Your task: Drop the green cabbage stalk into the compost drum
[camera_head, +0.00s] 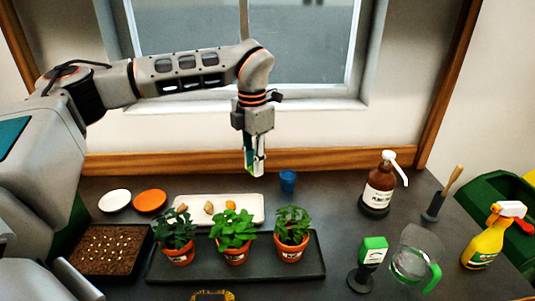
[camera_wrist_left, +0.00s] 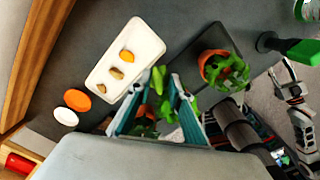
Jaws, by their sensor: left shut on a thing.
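My left gripper (camera_head: 255,168) hangs pointing down above the back of the dark table, in front of the window. It is shut on the green cabbage stalk (camera_wrist_left: 158,80), which shows between the teal fingers in the left wrist view; in the head view only a sliver of green (camera_head: 249,164) shows. The stalk is held clear of the table. A green bin (camera_head: 497,190), which may be the compost drum, stands beyond the table's right edge, partly cut off by the frame. A grey part at the right of the left wrist view may be my right gripper (camera_wrist_left: 288,88); its jaws are unclear.
A white tray (camera_head: 187,201) with small food pieces lies below the gripper. Several potted plants stand on a black tray (camera_head: 315,270). A blue cup (camera_head: 288,181), brown pump bottle (camera_head: 378,190), glass jug (camera_head: 412,262) and yellow spray bottle (camera_head: 485,245) stand to the right.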

